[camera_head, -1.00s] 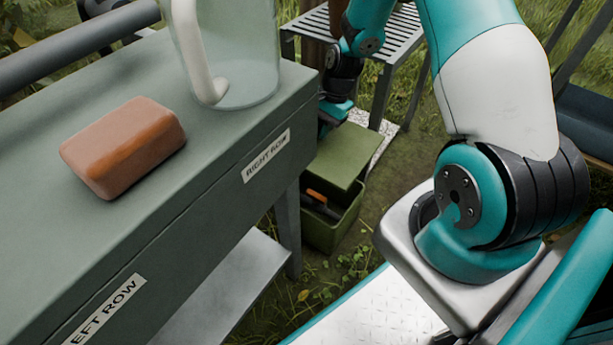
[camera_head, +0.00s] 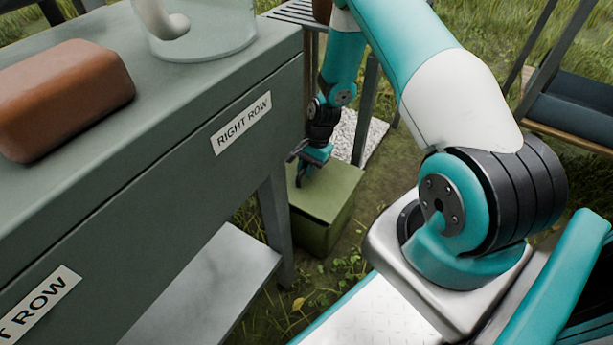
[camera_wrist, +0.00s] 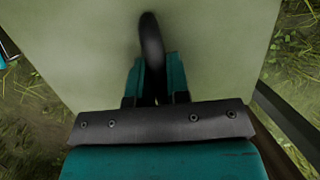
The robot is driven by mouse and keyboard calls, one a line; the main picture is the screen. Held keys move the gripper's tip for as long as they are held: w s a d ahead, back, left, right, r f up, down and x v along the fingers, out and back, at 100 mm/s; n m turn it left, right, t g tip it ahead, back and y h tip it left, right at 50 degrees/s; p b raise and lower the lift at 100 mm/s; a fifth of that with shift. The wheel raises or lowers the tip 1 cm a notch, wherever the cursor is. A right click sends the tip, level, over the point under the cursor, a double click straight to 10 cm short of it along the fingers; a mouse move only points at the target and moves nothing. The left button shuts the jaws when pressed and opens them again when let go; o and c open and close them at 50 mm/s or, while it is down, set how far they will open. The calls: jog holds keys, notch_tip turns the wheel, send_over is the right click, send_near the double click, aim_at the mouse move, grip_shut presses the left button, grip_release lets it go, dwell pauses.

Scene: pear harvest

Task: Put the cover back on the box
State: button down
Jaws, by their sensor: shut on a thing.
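The green box (camera_head: 314,235) stands on the ground beside the grey-green cabinet. Its flat green cover (camera_head: 337,192) lies over the top opening, roughly in line with the walls, and hides the inside. I cannot tell whether it sits fully flush all round. My gripper (camera_head: 301,180) is at the cover's left part in the head view. In the wrist view my gripper (camera_wrist: 155,72) is shut on the cover's dark curved handle (camera_wrist: 151,35), with the pale green cover filling most of the picture behind it.
The cabinet (camera_head: 160,150), with row labels, stands close on the left, its leg and low shelf (camera_head: 205,285) near the box. A brown block (camera_head: 65,95) and a clear jug (camera_head: 205,35) are on top. A slatted stand (camera_head: 290,12) is behind. Grass lies right of the box.

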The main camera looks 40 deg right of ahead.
jog(key=shift+f+b, duration=0.35)
jog(key=shift+f, duration=0.95)
jog(key=shift+f, duration=0.25)
jog(key=c, duration=1.1)
grip_release()
jog(key=shift+r, duration=0.1)
jog(key=p+v, duration=0.4)
jog(key=v, duration=0.3)
jog(key=shift+d+r, duration=0.1)
jog(key=shift+r, duration=0.3)
